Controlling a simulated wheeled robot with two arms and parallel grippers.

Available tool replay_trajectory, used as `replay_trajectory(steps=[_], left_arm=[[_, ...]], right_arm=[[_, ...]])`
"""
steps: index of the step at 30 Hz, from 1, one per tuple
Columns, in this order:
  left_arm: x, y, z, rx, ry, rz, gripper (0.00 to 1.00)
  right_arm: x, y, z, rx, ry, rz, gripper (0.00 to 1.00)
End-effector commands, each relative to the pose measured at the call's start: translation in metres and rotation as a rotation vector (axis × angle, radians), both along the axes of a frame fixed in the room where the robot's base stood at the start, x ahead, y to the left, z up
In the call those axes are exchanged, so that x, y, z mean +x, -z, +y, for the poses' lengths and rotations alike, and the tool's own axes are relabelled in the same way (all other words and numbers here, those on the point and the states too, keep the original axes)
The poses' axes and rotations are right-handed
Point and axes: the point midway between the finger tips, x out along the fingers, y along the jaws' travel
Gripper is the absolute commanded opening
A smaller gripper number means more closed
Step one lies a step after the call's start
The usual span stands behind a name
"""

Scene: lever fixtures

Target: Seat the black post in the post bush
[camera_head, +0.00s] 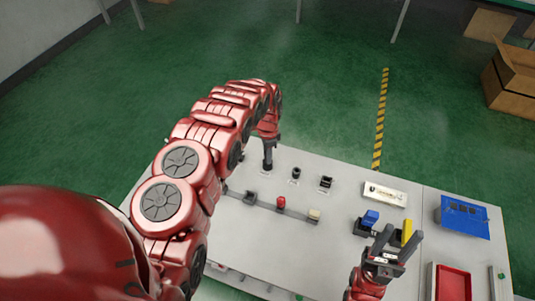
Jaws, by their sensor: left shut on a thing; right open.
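My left gripper (267,162) points down at the far left part of the table. It is shut on a dark upright thing that looks like the black post; fingers and post are hard to tell apart at this size. A small dark round fitting (296,173) stands just right of it, apart from the gripper. It may be the post bush, but I cannot tell for sure. My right gripper (395,245) is open, near the front of the table by a yellow block (407,231).
A black fixture (326,182), a red piece (281,202) and a beige block (314,215) stand mid-table. A white plate (385,194), blue block (370,217), blue panel (462,216) and red tray (453,282) lie to the right. My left arm covers the table's left side.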

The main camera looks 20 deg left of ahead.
Motion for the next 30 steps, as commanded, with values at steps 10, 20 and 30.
replay_trajectory(steps=[10, 20, 30], left_arm=[[0.0003, 0.0091, 0.0002, 0.001, 0.0, -0.001, 0.0], [-0.0001, 0.0082, 0.0002, 0.0, 0.0, 0.0, 0.6], [0.0002, 0.0004, -0.0001, 0.0, 0.0, 0.001, 0.6]], right_arm=[[0.0, 0.0058, 0.0, 0.0, 0.0, 0.0, 0.5], [0.0, 0.0049, 0.0001, 0.0, 0.0, 0.0, 0.5], [0.0, 0.0095, 0.0, 0.0, 0.0, 0.0, 0.5]])
